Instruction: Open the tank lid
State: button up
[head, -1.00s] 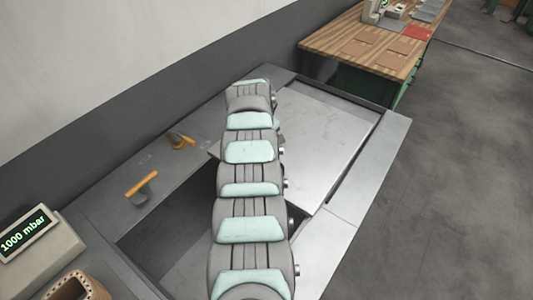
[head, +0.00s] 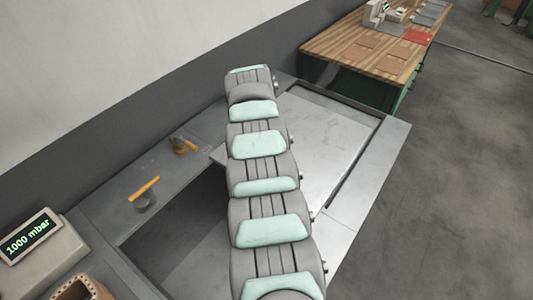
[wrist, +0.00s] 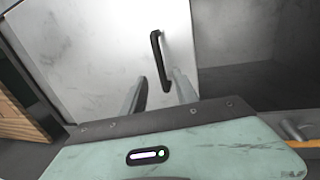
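The tank lid (head: 338,140) is a flat light-grey metal plate. It lies over the far right part of the tank, and the dark tank opening (head: 175,215) shows at its left. In the wrist view, the lid (wrist: 90,60) fills the left and middle, with a black bar handle (wrist: 156,48) near its edge. My gripper (wrist: 161,76) is open, with its two fingers apart on either side of the handle's near end. I cannot tell whether the fingers reach around the handle. In the head view, my arm hides the gripper and the handle.
Two orange-handled levers (head: 145,192) stand on the tank's left rim. A pressure display (head: 30,236) reading 1000 mbar is at the lower left. A wooden workbench (head: 370,50) stands beyond the tank. The floor (head: 460,170) at the right is clear.

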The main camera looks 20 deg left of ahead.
jog(key=shift+s+a+r, duration=0.1)
jog(key=shift+s+r, duration=0.15)
jog(key=shift+r, duration=0.85)
jog(key=shift+s+r, duration=0.2)
jog(key=shift+r, duration=0.85)
